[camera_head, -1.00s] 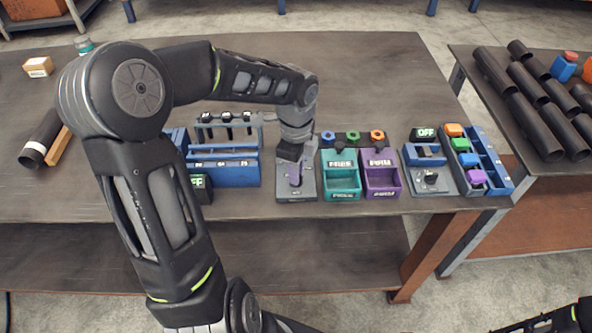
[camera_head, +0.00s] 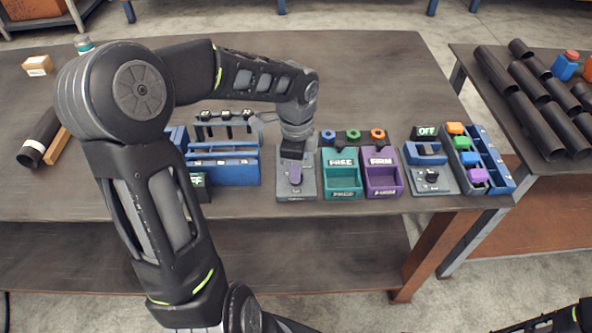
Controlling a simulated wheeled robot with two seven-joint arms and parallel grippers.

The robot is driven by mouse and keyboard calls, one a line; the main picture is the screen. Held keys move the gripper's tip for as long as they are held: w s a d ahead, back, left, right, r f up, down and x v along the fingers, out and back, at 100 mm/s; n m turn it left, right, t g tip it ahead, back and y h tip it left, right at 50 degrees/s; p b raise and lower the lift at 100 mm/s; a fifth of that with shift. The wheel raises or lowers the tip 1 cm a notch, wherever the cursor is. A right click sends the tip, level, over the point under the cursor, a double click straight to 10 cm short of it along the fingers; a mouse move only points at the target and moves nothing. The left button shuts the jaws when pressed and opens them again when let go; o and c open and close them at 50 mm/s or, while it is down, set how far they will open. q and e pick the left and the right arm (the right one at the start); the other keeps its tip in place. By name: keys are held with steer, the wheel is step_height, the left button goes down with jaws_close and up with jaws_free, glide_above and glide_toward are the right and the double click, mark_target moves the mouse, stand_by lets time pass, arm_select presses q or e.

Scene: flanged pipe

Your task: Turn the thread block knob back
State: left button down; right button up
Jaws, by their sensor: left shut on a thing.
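The thread block (camera_head: 309,188) is a grey plate near the front edge of the table, left of the teal bin. Its purple knob (camera_head: 294,173) sticks out below my gripper and points toward the front. My left gripper (camera_head: 293,158) comes down from above and is shut on the knob. The fingers hide the knob's upper part, and the exact contact is too small to see. My right gripper is outside the picture; only a piece of my right arm shows at the lower right corner.
A teal bin (camera_head: 342,195) and a purple bin (camera_head: 383,194) stand close to the right of the block. A blue rack (camera_head: 238,176) stands close to the left. Farther right are an OFF display (camera_head: 426,131) and a blue tray (camera_head: 497,177). The table's back middle is clear.

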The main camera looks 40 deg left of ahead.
arm_select(q)
steer(key=n+b, duration=0.1)
steer(key=n, duration=0.3)
steer(key=shift+f+b, duration=0.1)
steer(key=shift+b, duration=0.2)
steer(key=shift+n+b, duration=0.5)
steer(key=shift+n, duration=1.2)
steer(key=c, duration=1.5)
jaws_free()
step_height(320, 180, up, 8)
